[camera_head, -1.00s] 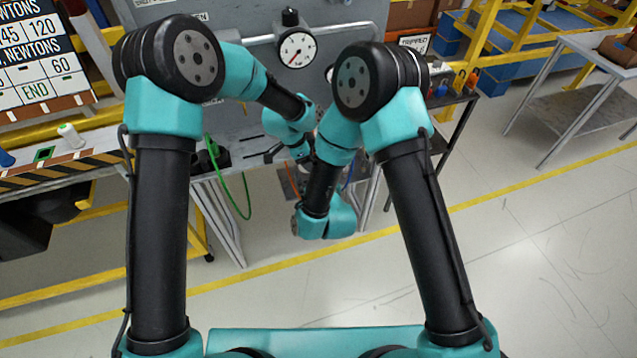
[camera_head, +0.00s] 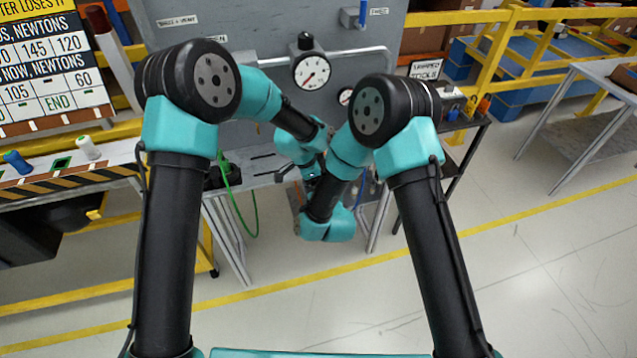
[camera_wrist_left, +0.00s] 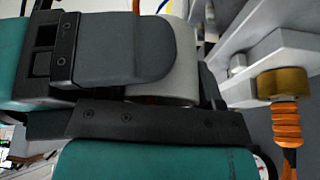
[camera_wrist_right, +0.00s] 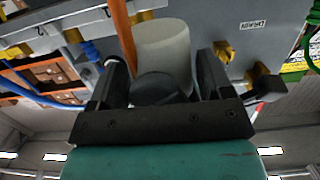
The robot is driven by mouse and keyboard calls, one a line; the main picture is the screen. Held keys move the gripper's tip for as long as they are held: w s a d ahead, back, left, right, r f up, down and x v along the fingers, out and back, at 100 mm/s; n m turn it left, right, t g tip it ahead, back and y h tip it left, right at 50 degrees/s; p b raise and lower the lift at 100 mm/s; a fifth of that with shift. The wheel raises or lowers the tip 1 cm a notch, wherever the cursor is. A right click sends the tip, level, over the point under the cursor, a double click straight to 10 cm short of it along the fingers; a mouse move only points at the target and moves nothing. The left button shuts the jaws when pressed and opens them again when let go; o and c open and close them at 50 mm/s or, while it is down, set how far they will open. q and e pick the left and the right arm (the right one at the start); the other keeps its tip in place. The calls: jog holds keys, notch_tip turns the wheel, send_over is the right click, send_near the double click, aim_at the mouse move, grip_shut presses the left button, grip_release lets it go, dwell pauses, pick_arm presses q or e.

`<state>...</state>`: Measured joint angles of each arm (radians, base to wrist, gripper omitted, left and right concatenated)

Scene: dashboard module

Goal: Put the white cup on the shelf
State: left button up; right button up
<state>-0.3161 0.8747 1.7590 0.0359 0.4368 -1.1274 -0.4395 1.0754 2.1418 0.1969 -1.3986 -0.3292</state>
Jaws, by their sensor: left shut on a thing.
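The white cup (camera_wrist_left: 182,70) is close in the left wrist view, its side partly covered by a dark grey rounded gripper part. My left gripper (camera_wrist_left: 165,103) is shut on it. In the right wrist view the cup (camera_wrist_right: 163,45) stands between the spread fingers of my right gripper (camera_wrist_right: 162,78), close to both. I cannot tell whether they touch it. In the head view both wrists meet in front of the grey panel and the cup is hidden by the arms. I cannot pick out the shelf with certainty.
A grey panel (camera_head: 240,30) with a round gauge (camera_head: 312,71) and a grey pipe stands behind the arms. A green cable (camera_head: 231,200) hangs at its left. A white bobbin-like item (camera_head: 88,147) and a blue item (camera_head: 17,162) are on the left bench.

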jog(key=c, duration=0.6)
pick_arm(q)
jog(key=o, duration=1)
jog(key=v, duration=1.2)
pick_arm(e)
jog(key=shift+c, duration=0.3)
pick_arm(q)
jog(key=s+a+f+n, duration=0.4)
jog(key=a+f, duration=0.1)
jog(key=f, duration=0.4)
jog(key=s+a+f+n, duration=0.4)
jog(key=s+f, duration=0.1)
jog(key=f, duration=0.3)
jog(key=s+a+f+n, duration=0.3)
jog(key=s+f+n, duration=0.2)
jog(key=s, duration=0.3)
jog(key=s+a+f+n, duration=0.4)
jog(key=s+f, duration=0.1)
jog(key=s, duration=0.4)
jog(key=shift+n+y, duration=0.3)
jog(key=shift+n, duration=0.1)
